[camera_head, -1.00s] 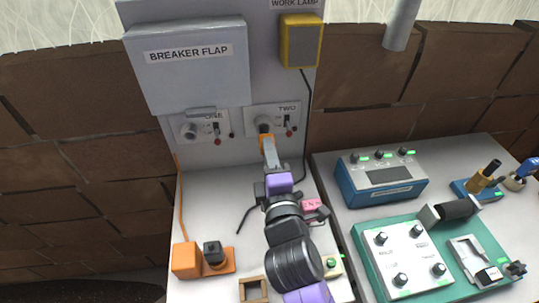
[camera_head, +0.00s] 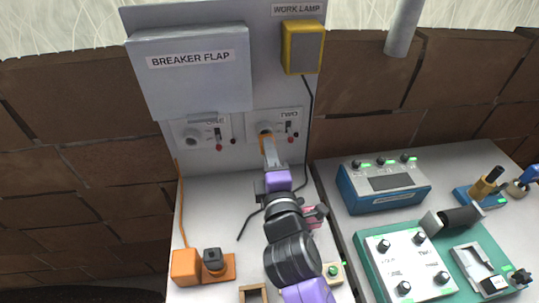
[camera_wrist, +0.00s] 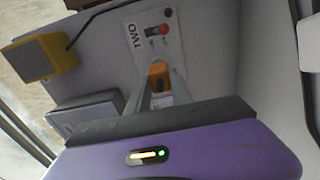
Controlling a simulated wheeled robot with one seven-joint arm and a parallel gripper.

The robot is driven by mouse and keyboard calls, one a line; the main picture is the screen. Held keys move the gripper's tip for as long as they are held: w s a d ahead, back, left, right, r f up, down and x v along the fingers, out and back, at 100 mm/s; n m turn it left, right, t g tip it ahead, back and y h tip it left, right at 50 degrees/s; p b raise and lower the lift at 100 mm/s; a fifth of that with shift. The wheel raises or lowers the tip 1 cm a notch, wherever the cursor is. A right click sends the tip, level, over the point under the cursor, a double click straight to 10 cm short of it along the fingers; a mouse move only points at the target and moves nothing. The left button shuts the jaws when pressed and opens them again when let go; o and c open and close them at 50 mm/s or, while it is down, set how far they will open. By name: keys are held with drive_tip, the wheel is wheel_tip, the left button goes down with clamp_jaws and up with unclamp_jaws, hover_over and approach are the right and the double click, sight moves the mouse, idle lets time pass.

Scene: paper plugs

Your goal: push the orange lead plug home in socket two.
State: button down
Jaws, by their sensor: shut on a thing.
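The socket two panel (camera_head: 288,118) is a pale plate marked TWO on the upright board, with a round grey socket, a black switch and a red dot. It also shows in the wrist view (camera_wrist: 146,50). My gripper (camera_head: 268,150) is shut on the orange plug (camera_wrist: 158,72), right at the round socket two.
Socket one (camera_head: 192,134) is to the left, below the breaker flap (camera_head: 190,75). The yellow work lamp (camera_head: 302,48) is above right, its black cable hanging beside socket two. An orange block (camera_head: 186,266) stands front left. A blue box (camera_head: 383,187) stands on the right bench.

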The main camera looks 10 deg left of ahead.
drive_tip(key=shift+w, duration=0.3)
drive_tip(key=c, duration=1.1)
unclamp_jaws()
drive_tip(key=shift+o, duration=0.2)
drive_tip(key=shift+s, duration=0.1)
drive_tip(key=p+v, duration=0.2)
drive_tip(key=v, duration=0.3)
drive_tip(key=shift+s, duration=0.15)
drive_tip(key=shift+s, duration=0.1)
